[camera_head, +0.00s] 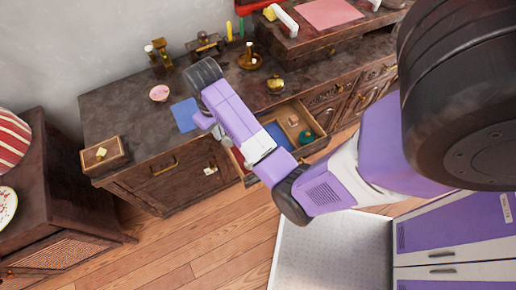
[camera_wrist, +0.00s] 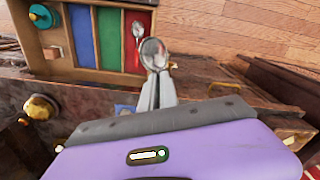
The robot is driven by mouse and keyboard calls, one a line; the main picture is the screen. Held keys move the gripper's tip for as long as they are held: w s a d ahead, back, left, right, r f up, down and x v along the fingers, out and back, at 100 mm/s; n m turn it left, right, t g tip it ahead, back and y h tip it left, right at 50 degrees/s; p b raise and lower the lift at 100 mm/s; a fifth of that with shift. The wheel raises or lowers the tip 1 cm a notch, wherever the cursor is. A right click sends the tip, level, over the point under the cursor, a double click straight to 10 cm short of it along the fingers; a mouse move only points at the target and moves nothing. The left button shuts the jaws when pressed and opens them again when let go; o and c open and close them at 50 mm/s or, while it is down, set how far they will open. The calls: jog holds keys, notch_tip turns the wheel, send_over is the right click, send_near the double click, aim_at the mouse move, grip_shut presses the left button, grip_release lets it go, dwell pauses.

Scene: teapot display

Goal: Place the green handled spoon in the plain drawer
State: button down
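My gripper (camera_wrist: 157,80) shows in the wrist view with its grey fingers close together. A shiny metal spoon (camera_wrist: 153,52) sticks out from between the fingertips, bowl outward. Its handle is hidden, so I cannot see its colour. The spoon is over the near edge of an open drawer (camera_head: 312,148). The drawer has a plain wood compartment (camera_wrist: 62,40) and blue (camera_wrist: 83,35), green (camera_wrist: 110,38) and red (camera_wrist: 133,60) ones. Another, smaller-looking spoon (camera_wrist: 138,30) lies in the red compartment. In the head view my gripper (camera_head: 207,121) is beside the drawer's left end.
A brass pot (camera_head: 275,84) stands on the dark counter (camera_head: 125,105) behind the drawer. A blue cloth (camera_head: 185,114) and a wooden box (camera_head: 103,153) lie farther left.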

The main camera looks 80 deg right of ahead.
jog(key=s+d+f+m, duration=0.1)
jog(key=s+d+m, duration=0.3)
jog(key=s+d, duration=0.7)
jog(key=f, duration=0.6)
jog(key=s+a+f+b, duration=0.1)
jog(key=f, duration=0.6)
jog(key=f+b, duration=0.1)
jog(key=f, duration=0.6)
jog(key=shift+s+a+f, duration=0.15)
jog(key=shift+s+a, duration=0.05)
jog(key=shift+s, duration=0.15)
jog(key=shift+f, duration=0.15)
jog(key=c, duration=1.6)
grip_release()
